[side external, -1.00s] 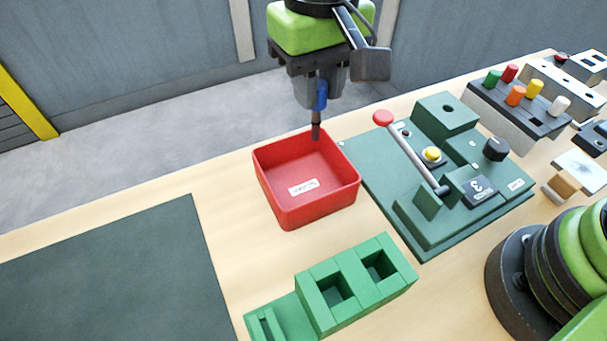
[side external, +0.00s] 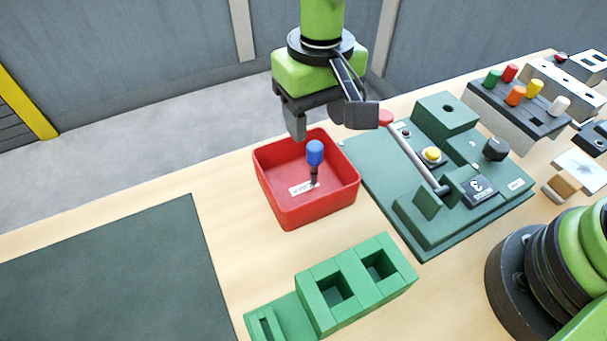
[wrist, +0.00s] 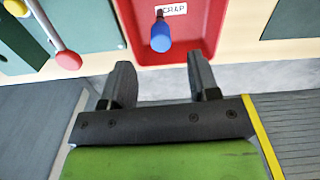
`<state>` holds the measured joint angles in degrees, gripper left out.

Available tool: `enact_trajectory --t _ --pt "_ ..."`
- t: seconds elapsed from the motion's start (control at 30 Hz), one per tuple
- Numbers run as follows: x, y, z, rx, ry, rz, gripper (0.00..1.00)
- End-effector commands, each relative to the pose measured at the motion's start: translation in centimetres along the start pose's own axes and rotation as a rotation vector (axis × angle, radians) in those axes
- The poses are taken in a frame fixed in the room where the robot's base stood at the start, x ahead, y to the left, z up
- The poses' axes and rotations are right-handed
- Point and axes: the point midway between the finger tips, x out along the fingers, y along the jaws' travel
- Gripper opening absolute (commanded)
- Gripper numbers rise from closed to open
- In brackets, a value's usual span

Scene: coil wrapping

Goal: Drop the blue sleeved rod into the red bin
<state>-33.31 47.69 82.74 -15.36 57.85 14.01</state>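The blue sleeved rod (side external: 315,154) has a blue cap on top and a dark lower shaft, and is roughly upright within the red bin (side external: 275,190). I cannot tell whether its lower end touches the bin floor. The rod also shows in the wrist view (wrist: 160,36), in front of the fingers and apart from them, over the bin (wrist: 200,38). My gripper (wrist: 160,75) is open, its two fingers wide apart with nothing between them. In the side view my gripper (side external: 298,124) is above the bin's back edge; one finger shows clearly.
A white label (side external: 301,188) lies on the bin floor. A green panel (side external: 470,220) with a lever and yellow button stands right of the bin. A green slotted block (side external: 345,285) is in front. A dark mat (side external: 110,270) covers the left of the table.

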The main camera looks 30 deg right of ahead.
Motion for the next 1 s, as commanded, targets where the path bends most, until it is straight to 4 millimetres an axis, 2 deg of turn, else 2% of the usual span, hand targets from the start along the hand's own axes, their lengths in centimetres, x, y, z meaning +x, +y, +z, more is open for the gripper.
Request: enact_trajectory --t 0.27,0.7,0.83,1.0 --pt "-0.6 0.0 0.0 -0.001 0.002 -0.001 0.55" --pt "-8.4 0.0 -0.1 0.000 0.004 -0.002 0.55" --pt "-9.6 0.0 0.0 0.000 0.002 -0.001 0.55" --pt "-10.0 0.0 0.0 0.000 -0.001 0.000 0.55"
